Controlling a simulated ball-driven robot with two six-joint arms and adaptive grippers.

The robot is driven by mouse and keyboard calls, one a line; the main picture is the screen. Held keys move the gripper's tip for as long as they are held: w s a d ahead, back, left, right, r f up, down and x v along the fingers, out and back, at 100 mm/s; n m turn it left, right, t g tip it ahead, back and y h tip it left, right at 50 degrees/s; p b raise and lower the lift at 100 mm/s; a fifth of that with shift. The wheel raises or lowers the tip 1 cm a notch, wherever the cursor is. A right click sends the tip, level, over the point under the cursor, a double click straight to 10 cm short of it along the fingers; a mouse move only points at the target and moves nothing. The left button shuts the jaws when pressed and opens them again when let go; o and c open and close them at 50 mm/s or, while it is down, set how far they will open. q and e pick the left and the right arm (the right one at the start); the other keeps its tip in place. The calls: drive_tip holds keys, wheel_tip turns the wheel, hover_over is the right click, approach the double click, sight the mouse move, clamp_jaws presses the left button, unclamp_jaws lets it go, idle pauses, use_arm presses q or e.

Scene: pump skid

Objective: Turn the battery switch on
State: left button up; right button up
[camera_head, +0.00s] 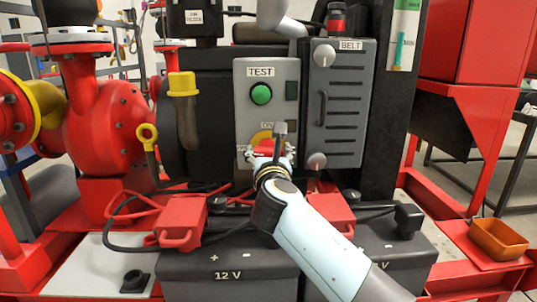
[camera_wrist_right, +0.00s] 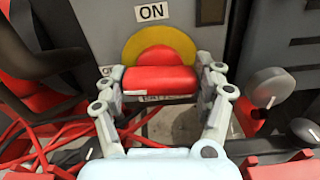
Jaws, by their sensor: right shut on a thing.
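The battery switch has a red handle (camera_wrist_right: 158,80) in front of a yellow disc (camera_wrist_right: 135,48). In the right wrist view the handle lies roughly level, with an ON label (camera_wrist_right: 151,12) above the disc and a partly covered label at its left end. In the head view the red handle (camera_head: 267,147) shows low on the grey TEST panel (camera_head: 243,98), partly covered by my gripper. My right gripper (camera_wrist_right: 160,84) has a finger at each end of the handle and is shut on it; it also shows in the head view (camera_head: 270,152). My left gripper is not in view.
A green button (camera_head: 261,94) sits above the switch. A grey BELT cover (camera_head: 345,135) with knobs stands close on the right. Black 12 V batteries (camera_head: 228,276) with red terminal covers (camera_head: 181,220) and cables lie below. An orange tray (camera_head: 498,240) is at the far right.

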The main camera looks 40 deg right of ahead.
drive_tip(key=m+b, duration=0.1)
drive_tip(key=m, duration=0.3)
drive_tip(key=shift+f, duration=0.15)
drive_tip(key=m+b, duration=0.1)
drive_tip(key=m, duration=0.3)
drive_tip(key=shift+m, duration=0.4)
drive_tip(key=m+b, duration=0.2)
drive_tip(key=m, duration=0.2)
drive_tip(key=shift+m+b, duration=0.85)
drive_tip(key=shift+m, duration=1.15)
drive_tip(key=o, duration=1.2)
drive_tip(key=shift+c, duration=0.2)
